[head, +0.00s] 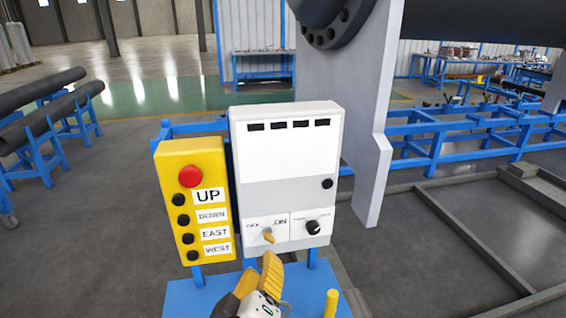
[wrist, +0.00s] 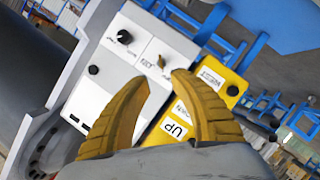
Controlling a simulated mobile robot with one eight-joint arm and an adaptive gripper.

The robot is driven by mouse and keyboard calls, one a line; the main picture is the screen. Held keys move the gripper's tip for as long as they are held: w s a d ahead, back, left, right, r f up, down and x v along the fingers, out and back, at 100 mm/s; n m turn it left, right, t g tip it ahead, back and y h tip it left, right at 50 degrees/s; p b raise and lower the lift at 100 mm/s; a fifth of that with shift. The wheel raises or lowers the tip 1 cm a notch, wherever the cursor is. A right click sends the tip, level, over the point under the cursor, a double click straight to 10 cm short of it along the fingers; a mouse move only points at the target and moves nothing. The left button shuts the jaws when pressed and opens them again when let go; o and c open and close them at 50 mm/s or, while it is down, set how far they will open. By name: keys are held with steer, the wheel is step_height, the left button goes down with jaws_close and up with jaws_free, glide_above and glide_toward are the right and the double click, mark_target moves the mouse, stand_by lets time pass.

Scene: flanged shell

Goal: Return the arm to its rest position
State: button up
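My gripper (head: 270,265) is at the bottom centre of the head view, in front of the lower part of a white control box (head: 285,170). In the wrist view, the two yellow fingers of my gripper (wrist: 164,78) stand apart with nothing between them. A small yellow switch knob (head: 268,236) sits on the box's lower panel, just above the fingers in the head view. The knob also shows beyond the fingertips in the wrist view (wrist: 161,62). I see no contact between fingers and knob. Most of my arm is out of view.
A yellow button box (head: 193,200) with a red button stands left of the white box. A blue stand (head: 190,295) and a yellow post (head: 331,303) are below. A tall grey plate (head: 372,120) rises at right.

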steer(key=w+d+f+m+g+h, duration=0.2)
steer(key=d+f+m+g, duration=0.15)
steer(key=d, duration=0.85)
steer(key=s+d+m+g+y, duration=0.1)
steer(key=s+d+m+g, duration=0.1)
steer(key=d, duration=0.4)
steer(key=s+d+f+m+g+y, duration=0.1)
steer(key=s+d+m+g, duration=0.1)
steer(key=d, duration=0.4)
steer(key=shift+s+d+f+m+y, duration=0.25)
steer(key=shift+s+d+m+y, duration=0.2)
steer(key=shift+m, duration=0.3)
steer(key=shift+a, duration=0.1)
